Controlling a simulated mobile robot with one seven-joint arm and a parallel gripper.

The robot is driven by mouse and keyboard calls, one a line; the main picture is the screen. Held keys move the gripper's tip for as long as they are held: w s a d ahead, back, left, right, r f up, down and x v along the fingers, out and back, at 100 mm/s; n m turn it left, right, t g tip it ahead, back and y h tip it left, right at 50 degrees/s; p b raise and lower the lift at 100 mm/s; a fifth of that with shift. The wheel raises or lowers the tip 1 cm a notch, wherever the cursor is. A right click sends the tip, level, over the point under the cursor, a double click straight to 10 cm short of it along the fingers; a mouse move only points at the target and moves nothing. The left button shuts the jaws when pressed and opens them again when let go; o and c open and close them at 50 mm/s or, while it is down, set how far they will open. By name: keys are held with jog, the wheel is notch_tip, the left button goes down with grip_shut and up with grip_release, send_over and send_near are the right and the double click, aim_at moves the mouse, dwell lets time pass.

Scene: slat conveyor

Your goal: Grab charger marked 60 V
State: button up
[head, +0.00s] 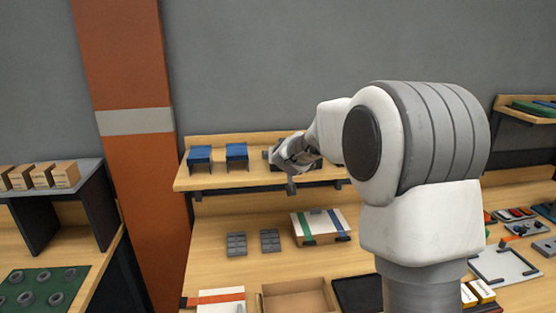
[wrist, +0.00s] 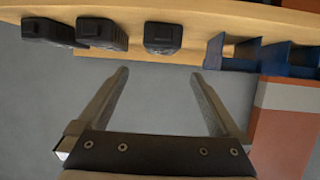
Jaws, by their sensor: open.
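Three black blocky devices, which look like chargers, sit on the wooden shelf in the wrist view: a left one (wrist: 47,29), a middle one (wrist: 102,33) and a right one (wrist: 163,38). I cannot read a 60 V marking on any. My gripper (wrist: 158,74) is open and empty, its fingertips apart and just short of the shelf edge, nearest the right device. In the head view my gripper (head: 284,168) is at the upper shelf, and my arm hides most of the shelf behind it.
Two blue holders (head: 200,156) stand left on the shelf (head: 222,180) and show at the right in the wrist view (wrist: 233,54). An orange pillar (head: 125,75) rises left of it. The bench below holds grey blocks (head: 237,244), a striped box (head: 321,227) and an open tray (head: 298,298).

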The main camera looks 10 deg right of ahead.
jog(key=x, duration=0.4)
jog(key=shift+w+p, duration=0.3)
jog(key=shift+p+x, duration=0.8)
jog(key=shift+x, duration=1.85)
jog(key=shift+f, duration=0.2)
jog(key=c, duration=1.6)
jog(key=shift+r, duration=0.1)
